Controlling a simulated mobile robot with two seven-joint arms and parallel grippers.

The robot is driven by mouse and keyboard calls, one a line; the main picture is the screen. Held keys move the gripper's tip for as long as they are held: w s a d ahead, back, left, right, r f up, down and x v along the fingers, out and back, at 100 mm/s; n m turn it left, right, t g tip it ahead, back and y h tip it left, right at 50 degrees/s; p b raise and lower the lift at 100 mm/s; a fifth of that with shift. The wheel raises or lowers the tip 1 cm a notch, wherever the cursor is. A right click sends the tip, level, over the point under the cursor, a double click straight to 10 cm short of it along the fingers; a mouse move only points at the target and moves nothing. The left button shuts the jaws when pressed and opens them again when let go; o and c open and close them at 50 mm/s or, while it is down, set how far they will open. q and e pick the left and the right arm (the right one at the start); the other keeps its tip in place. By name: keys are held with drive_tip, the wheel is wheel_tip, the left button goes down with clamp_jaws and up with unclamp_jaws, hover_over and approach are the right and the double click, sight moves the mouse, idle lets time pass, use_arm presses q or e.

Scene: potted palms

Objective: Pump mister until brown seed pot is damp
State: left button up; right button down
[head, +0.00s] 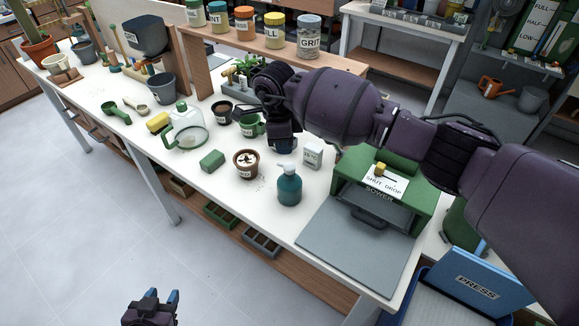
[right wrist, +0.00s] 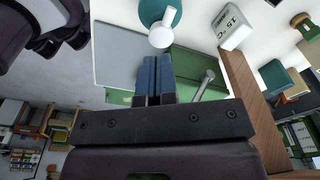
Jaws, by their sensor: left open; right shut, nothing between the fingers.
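The mister (head: 289,190), a teal bottle with a pale pump head, stands upright near the table's front edge; its top also shows in the right wrist view (right wrist: 160,14). The brown seed pot (head: 246,166) stands just left of it, with dark and pale patches on top; dampness cannot be told. My right gripper (head: 284,146) is shut and empty, above the table behind the mister and apart from it; its blue fingers show in the right wrist view (right wrist: 153,80). My left gripper (head: 163,297) is open and empty, low over the floor, away from the table.
A white labelled box (head: 312,155) stands behind the mister. The green sower (head: 385,195) and its grey plate are to the right. A green block (head: 212,160), a clear green-topped jug (head: 186,128) and other pots (head: 222,113) stand left and behind.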

sight(287, 165)
use_arm(q)
drive_tip(key=shift+s+f+b, duration=0.2)
drive_tip(key=shift+f+b, duration=0.6)
drive_tip(key=shift+f, duration=0.35)
use_arm(e)
drive_tip(key=shift+d+f, duration=0.15)
drive_tip(key=shift+f, duration=0.9)
drive_tip(key=shift+d+f, duration=0.1)
drive_tip(key=shift+f, duration=0.95)
